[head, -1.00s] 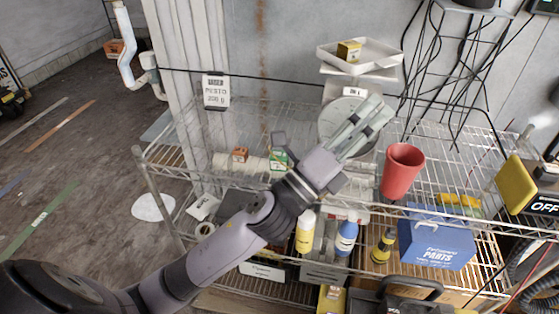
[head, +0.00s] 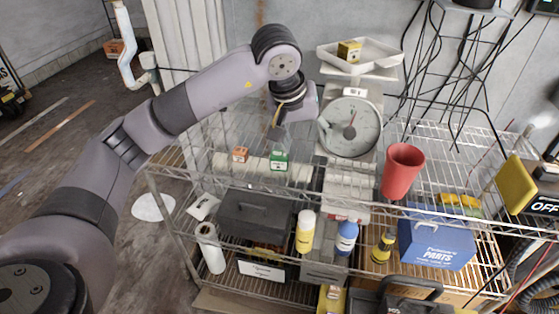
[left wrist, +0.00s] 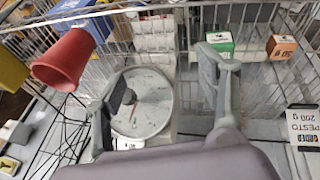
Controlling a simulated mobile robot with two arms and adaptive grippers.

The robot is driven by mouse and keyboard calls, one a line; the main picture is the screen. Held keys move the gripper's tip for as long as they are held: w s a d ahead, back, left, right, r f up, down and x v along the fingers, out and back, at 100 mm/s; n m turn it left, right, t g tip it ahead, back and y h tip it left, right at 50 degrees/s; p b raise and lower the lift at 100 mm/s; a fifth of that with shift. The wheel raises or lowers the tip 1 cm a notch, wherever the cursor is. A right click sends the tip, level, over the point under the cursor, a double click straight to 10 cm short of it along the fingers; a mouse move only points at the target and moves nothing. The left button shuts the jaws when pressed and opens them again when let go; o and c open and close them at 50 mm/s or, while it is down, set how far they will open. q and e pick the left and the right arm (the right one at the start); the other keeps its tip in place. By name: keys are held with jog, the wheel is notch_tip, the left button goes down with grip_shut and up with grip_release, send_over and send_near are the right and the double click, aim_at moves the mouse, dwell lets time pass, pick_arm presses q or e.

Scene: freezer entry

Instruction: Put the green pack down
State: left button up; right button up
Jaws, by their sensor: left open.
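The green pack (head: 279,160), a small box with a white label, stands on the upper wire shelf (head: 440,166). It also shows in the left wrist view (left wrist: 220,43), by the tip of the right-hand finger. My left gripper (head: 276,132) is just above and behind it in the head view, partly hidden by its own wrist. In the left wrist view its fingers (left wrist: 166,72) are spread with nothing between them. An orange pack (head: 240,154) stands left of the green one. My right gripper is not in view.
A dial scale (head: 350,126) stands to the right, with a yellow pack (head: 349,51) in its tray (head: 378,58). A red cup (head: 402,172) stands beyond it. A PESTO 200 g sign (left wrist: 303,127) shows in the left wrist view. Bottles and boxes fill the lower shelf.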

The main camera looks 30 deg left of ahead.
pick_arm(q)
jog(key=a+r+y, duration=0.3)
jog(key=a, duration=0.4)
jog(key=p, duration=0.3)
send_over(280, 154)
jog(key=s+d, duration=0.1)
jog(key=s, duration=0.1)
notch_tip(280, 154, down, 10)
jog(key=shift+x, duration=0.8)
jog(key=p+x, duration=0.1)
jog(key=x, duration=0.1)
jog(key=p+x, duration=0.1)
jog(key=x, duration=0.1)
jog(key=shift+s+a+f+p, duration=0.1)
jog(key=shift+s+p, duration=0.1)
jog(key=shift+p, duration=0.15)
jog(key=shift+w+a+f, duration=0.1)
jog(key=shift+w+f, duration=0.1)
jog(key=shift+f, duration=0.35)
jog(key=shift+c, duration=0.6)
jog(key=c, duration=1.3)
jog(key=shift+r, duration=0.1)
